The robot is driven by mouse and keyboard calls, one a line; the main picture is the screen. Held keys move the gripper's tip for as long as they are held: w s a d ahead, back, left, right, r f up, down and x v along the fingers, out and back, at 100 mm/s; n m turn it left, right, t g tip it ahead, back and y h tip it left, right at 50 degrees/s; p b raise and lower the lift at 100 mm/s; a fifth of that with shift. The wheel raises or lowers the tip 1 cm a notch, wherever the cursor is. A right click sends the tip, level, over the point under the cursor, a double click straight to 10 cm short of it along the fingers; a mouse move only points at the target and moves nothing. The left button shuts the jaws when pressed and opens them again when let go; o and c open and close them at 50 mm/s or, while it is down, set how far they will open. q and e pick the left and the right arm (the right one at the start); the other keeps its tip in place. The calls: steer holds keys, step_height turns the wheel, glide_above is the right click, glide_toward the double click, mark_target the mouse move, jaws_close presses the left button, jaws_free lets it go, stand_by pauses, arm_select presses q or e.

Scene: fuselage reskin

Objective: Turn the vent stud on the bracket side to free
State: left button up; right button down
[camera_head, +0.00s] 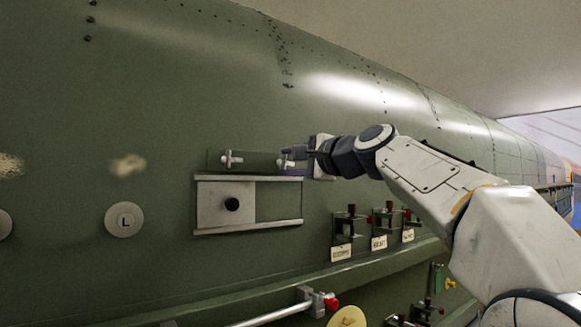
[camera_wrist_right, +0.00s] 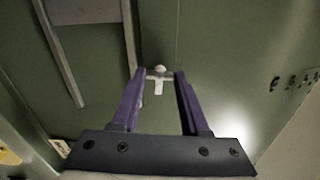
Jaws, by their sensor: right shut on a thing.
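A narrow green plate (camera_head: 258,162) on the fuselage side carries two pale T-shaped vent studs. The left stud (camera_head: 230,160) is clear of the arm. The right stud (camera_head: 285,163), on the side toward the labelled brackets, is partly hidden by my right gripper (camera_head: 293,152). In the right wrist view that stud (camera_wrist_right: 158,85) shows its crossbar and stem between the purple fingertips of my right gripper (camera_wrist_right: 160,74). The gripper is shut on this stud. My left gripper is not in view.
Below the plate is a railed frame with a grey sliding panel (camera_head: 218,205) and black knob (camera_head: 232,204). Labelled brackets (camera_head: 379,225) stick out at the lower right. A round L disc (camera_head: 125,219) is at the left. A pale bar (camera_head: 270,315) runs along the bottom.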

steer(key=shift+f+n, duration=0.1)
steer(key=shift+n, duration=0.5)
steer(key=shift+c, duration=2)
jaws_free()
